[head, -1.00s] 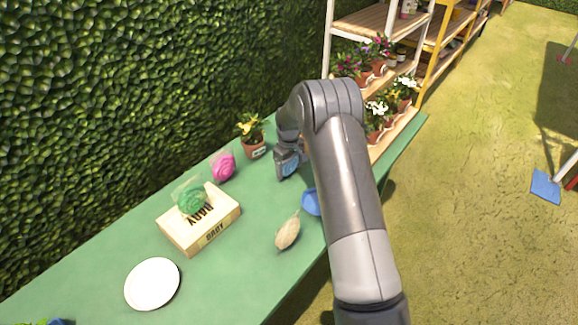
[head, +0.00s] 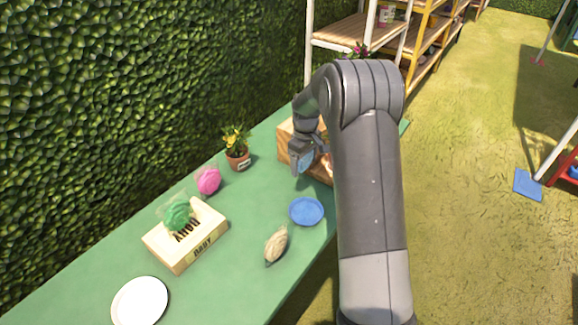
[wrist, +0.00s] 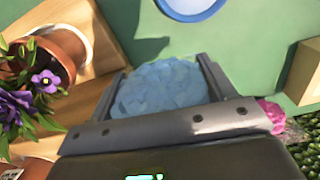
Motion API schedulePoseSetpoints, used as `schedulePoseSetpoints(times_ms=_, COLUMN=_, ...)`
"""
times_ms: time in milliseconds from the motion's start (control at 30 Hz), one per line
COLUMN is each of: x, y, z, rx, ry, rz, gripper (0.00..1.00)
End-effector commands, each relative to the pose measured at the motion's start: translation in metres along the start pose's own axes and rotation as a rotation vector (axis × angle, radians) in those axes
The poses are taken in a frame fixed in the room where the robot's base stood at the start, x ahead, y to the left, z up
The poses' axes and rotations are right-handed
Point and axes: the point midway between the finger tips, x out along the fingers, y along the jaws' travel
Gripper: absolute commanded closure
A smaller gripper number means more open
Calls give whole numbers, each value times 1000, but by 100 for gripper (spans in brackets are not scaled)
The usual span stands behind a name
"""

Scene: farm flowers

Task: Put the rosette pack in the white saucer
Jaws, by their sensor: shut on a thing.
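The blue rosette pack (wrist: 160,88) is a pale blue, crinkled bundle between the two fingers of my gripper (wrist: 163,70) in the wrist view. In the head view my gripper (head: 304,168) is shut on it, above the far part of the green table, in front of a wooden crate. Only a little blue of the pack (head: 307,160) shows there. The white saucer (head: 140,301) lies empty at the near left of the table, well away from my gripper.
A blue saucer (head: 306,211) and a beige pack (head: 276,245) lie near the table's right edge. A box (head: 205,247) bears a green pack (head: 177,216). A pink pack (head: 208,180) and a potted yellow flower (head: 237,150) stand along the hedge. The wooden crate (wrist: 100,55) holds potted flowers.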

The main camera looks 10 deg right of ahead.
Motion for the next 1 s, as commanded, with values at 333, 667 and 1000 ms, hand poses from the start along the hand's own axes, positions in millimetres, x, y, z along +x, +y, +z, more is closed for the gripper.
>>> schedulePoseSetpoints(times_ms=333, x=-9, y=5, z=13, rx=-1, ry=0, rz=-1, gripper=46)
schedulePoseSetpoints(times_ms=667, x=-11, y=-77, z=-30, rx=-145, ry=1, rz=-4, gripper=46)
schedulePoseSetpoints(times_ms=1000, x=-15, y=-252, z=-72, rx=-441, ry=2, rz=-4, gripper=46)
